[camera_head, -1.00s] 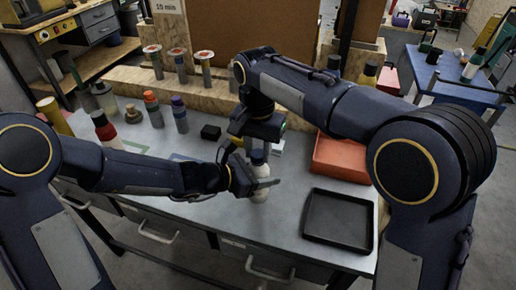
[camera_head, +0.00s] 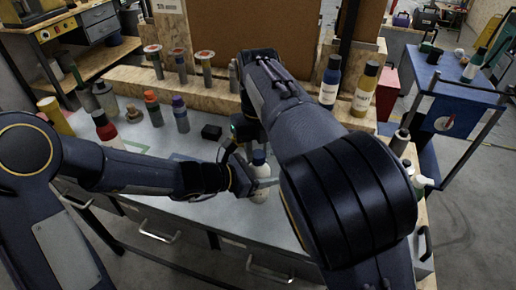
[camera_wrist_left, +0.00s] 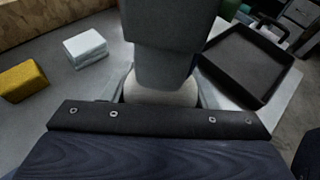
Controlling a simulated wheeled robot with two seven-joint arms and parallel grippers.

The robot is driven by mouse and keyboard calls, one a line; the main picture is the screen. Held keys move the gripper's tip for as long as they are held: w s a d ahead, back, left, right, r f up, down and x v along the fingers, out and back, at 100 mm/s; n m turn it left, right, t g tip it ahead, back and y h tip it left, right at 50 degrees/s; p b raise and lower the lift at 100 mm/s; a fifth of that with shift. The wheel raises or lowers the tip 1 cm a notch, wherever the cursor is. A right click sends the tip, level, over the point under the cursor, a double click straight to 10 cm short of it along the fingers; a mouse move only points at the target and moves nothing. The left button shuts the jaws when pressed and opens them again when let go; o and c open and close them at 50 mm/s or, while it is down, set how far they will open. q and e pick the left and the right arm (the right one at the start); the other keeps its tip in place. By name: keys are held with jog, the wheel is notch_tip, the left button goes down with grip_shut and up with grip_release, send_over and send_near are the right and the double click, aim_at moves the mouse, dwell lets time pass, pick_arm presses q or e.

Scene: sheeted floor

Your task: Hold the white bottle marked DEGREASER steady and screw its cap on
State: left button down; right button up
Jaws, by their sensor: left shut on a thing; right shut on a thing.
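The white bottle (camera_head: 259,192) stands upright on the bench in the middle of the head view. Its label is not readable. My left gripper (camera_head: 257,184) is shut around its body from the left. A dark blue cap (camera_head: 259,157) shows at the bottle's top. My right gripper (camera_head: 246,152) comes down from above, shut on the cap, with its fingertips partly hidden. In the left wrist view, the bottle's pale body (camera_wrist_left: 160,92) sits between my left fingers, and my right gripper covers its top. I cannot tell how far the thread is engaged.
Several bottles stand at the bench's left, including an orange-capped one (camera_head: 153,110) and a purple-capped one (camera_head: 180,115). A black tray (camera_wrist_left: 247,62), a white block (camera_wrist_left: 86,47) and a yellow block (camera_wrist_left: 22,80) lie around the bottle.

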dwell(0.3)
jog(key=o, duration=0.9)
jog(key=shift+r, duration=2.35)
jog(key=shift+f, duration=0.1)
jog(key=shift+c, duration=0.2)
